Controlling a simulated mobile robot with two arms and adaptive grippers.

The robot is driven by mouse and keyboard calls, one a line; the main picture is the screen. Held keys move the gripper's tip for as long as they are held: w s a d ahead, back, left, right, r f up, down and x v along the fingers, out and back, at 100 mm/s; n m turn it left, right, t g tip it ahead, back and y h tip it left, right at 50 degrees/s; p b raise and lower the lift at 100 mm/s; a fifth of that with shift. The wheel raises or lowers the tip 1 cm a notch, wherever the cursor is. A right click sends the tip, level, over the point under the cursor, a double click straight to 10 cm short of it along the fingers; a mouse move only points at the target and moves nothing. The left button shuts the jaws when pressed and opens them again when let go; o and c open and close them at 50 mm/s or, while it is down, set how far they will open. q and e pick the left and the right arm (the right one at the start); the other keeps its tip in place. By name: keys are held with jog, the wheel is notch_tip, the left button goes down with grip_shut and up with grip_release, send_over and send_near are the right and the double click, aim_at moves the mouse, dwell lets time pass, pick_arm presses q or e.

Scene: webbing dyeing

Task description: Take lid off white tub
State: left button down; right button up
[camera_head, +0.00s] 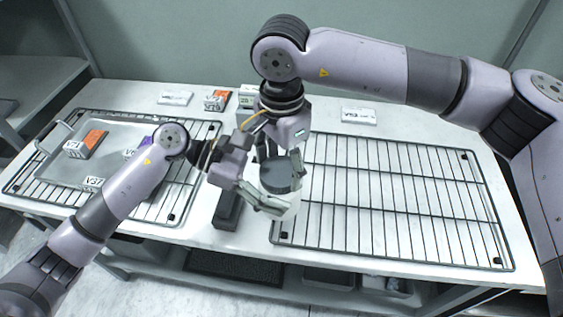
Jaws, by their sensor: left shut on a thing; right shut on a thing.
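The white tub (289,211) stands near the middle of the table, mostly hidden by my grippers. Its dark grey lid (279,178) is at the tub's top; I cannot tell whether any gap separates them. My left gripper (268,200) comes in low from the left and is shut on the white tub, with a finger along its front. My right gripper (279,156) points down from above and is shut on the lid, with fingers at its sides. The exact contacts are partly hidden.
A wire rack (395,198) covers the table's right side. A metal tray (60,165) with labelled blocks, including an orange one (92,140), lies on another rack at left. A dark block (228,208) is close left of the tub. Labels and small boxes (217,100) line the back.

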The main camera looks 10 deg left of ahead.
jog(key=shift+w+r, duration=0.2)
dwell(0.6)
jog(key=shift+s+r, duration=0.1)
jog(key=shift+r, duration=0.85)
